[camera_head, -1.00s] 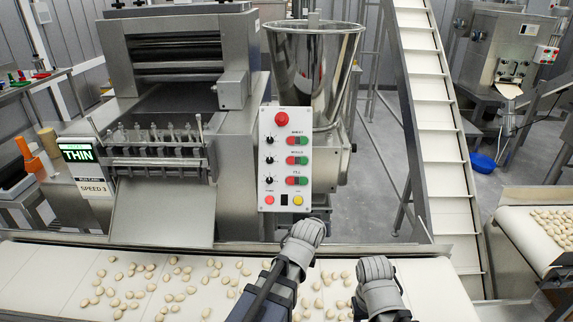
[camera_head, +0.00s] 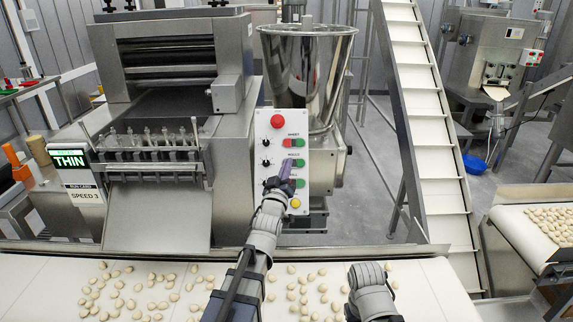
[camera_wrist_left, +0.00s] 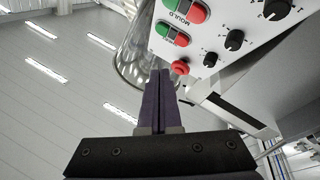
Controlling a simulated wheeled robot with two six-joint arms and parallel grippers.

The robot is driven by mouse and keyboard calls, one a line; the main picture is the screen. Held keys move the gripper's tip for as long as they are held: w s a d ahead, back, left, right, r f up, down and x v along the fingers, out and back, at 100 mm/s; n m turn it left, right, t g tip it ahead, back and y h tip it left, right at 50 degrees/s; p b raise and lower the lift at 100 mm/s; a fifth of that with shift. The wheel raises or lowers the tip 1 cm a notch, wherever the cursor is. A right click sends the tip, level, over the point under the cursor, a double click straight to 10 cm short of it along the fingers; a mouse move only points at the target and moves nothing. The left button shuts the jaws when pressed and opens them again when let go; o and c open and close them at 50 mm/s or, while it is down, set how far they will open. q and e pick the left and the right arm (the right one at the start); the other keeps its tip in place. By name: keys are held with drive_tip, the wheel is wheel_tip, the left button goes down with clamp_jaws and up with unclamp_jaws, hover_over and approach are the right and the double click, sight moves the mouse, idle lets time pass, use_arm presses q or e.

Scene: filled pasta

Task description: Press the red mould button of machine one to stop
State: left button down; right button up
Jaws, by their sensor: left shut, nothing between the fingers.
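The white control panel (camera_head: 264,190) stands on the machine's front in the head view. My left gripper (camera_head: 287,168) is raised before it, shut and empty, its purple fingertips over the left part of the second button row. They hide most of the red mould button there. The green mould button (camera_head: 300,162) shows beside them. In the left wrist view the panel is upside down; the red mould button (camera_wrist_left: 198,12) is at the top, beyond the shut fingers (camera_wrist_left: 162,75). I cannot tell whether the tips touch the panel.
A large red button (camera_head: 277,121) is at the panel's top, with black knobs down its left side. A steel hopper (camera_head: 307,75) stands behind. The conveyor (camera_head: 60,290) in front carries several pasta pieces. My right arm is low at the front.

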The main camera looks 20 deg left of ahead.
use_arm(q)
drive_tip(key=shift+w+a+f+b, duration=0.35)
drive_tip(key=shift+w+f+b, duration=0.45)
drive_tip(key=shift+w, duration=0.4)
drive_tip(key=shift+w+a+f+b, duration=0.3)
drive_tip(key=shift+w+f+b, duration=0.5)
drive_tip(key=shift+w, duration=0.4)
drive_tip(key=shift+w+a+f+b, duration=0.35)
drive_tip(key=shift+w+f+b, duration=0.45)
drive_tip(key=shift+w, duration=0.4)
drive_tip(key=shift+w, duration=0.15)
drive_tip(key=shift+w+a+f, duration=0.1)
drive_tip(key=shift+w+f, duration=0.1)
drive_tip(key=shift+w, duration=0.05)
drive_tip(key=shift+w+a+f+b, duration=0.1)
drive_tip(key=shift+w+f+b, duration=0.1)
drive_tip(key=shift+w+b, duration=0.15)
drive_tip(key=shift+s+r, duration=0.1)
drive_tip(key=shift+s, duration=0.05)
idle(0.4)
drive_tip(key=shift+s+d+r+p, duration=0.2)
drive_tip(key=shift+s+r+p, duration=0.15)
drive_tip(key=shift+s, duration=0.2)
